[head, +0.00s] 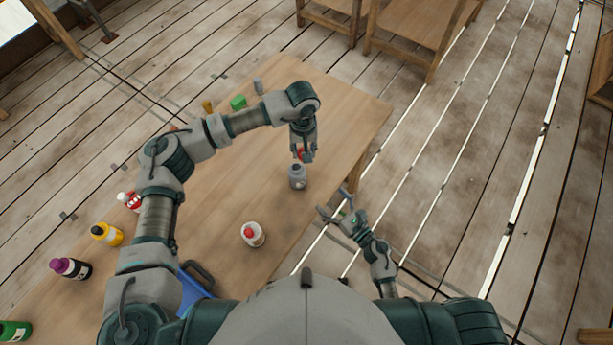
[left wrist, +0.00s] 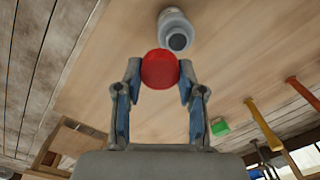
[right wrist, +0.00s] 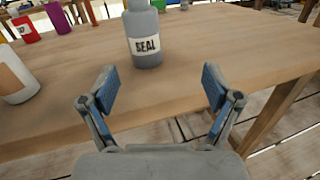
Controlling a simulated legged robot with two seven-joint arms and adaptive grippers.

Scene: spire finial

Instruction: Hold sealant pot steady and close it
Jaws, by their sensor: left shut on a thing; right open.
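The grey sealant pot (head: 297,177) stands upright near the right edge of the table. In the right wrist view the pot (right wrist: 144,38) shows its "SEAL" label. In the left wrist view its dark, uncapped mouth (left wrist: 177,41) shows. My left gripper (head: 304,157) is shut on the red cap (left wrist: 160,69), close above the pot and apart from it. My right gripper (head: 333,204) is open and empty beside the table edge. In the right wrist view the pot stands beyond the open fingers (right wrist: 160,80), untouched.
A white bottle with a red top (head: 253,234) stands on the table (head: 215,220), left of and nearer me than the pot. A green block (head: 238,102) lies at the far side. Wood around the pot is bare.

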